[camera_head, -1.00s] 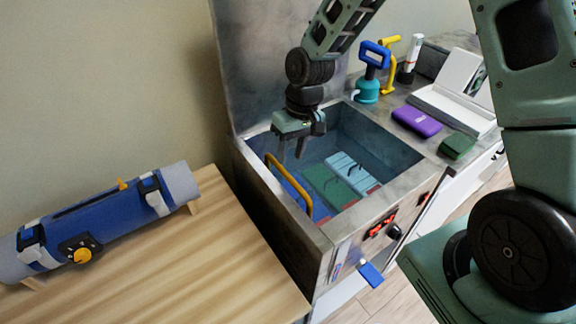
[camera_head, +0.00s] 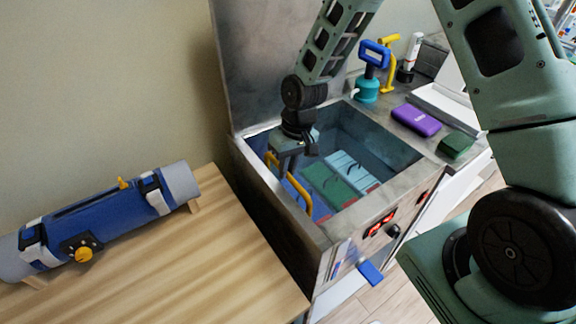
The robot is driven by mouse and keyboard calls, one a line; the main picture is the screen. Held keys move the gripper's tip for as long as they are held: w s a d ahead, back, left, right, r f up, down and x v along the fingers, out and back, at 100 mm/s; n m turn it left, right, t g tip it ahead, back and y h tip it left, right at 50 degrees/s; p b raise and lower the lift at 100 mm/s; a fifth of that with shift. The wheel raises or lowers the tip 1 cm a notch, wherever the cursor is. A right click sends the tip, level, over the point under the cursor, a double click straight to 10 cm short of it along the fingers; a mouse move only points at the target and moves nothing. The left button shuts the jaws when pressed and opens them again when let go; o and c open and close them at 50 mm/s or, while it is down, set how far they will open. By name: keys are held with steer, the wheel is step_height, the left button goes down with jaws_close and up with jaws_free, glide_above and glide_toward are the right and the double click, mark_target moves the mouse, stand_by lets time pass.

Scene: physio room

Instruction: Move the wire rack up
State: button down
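The wire rack shows mainly as a yellow bar handle (camera_head: 299,190) at the near left side of the open metal tank (camera_head: 325,238). The rest of the rack is hidden by the tank wall and my gripper, or is too small to make out. My gripper (camera_head: 290,166) points down into the tank, with its fingers apart at the upper part of the yellow handle. The handle passes at or between the fingertips; I cannot tell whether they touch it. Green (camera_head: 328,184) and pale blue (camera_head: 352,170) packs lie inside the tank.
The tank's raised lid (camera_head: 262,60) stands behind it. A teal bottle with a blue handle (camera_head: 368,85), a purple box (camera_head: 416,120) and a green block (camera_head: 456,145) sit to the right. A wooden table (camera_head: 190,255) bears a blue roll (camera_head: 105,222).

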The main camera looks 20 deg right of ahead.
step_height(320, 180, up, 16)
steer(key=p, duration=0.9)
steer(key=shift+w+f+p, duration=0.15)
steer(key=shift+f+p, duration=0.05)
steer(key=shift+p, duration=0.2)
steer(key=c, duration=1.4)
jaws_free()
steer(key=shift+r, duration=0.1)
steer(key=d+r+b, duration=0.3)
steer(key=r, duration=1.4)
steer(key=shift+w+d, duration=0.2)
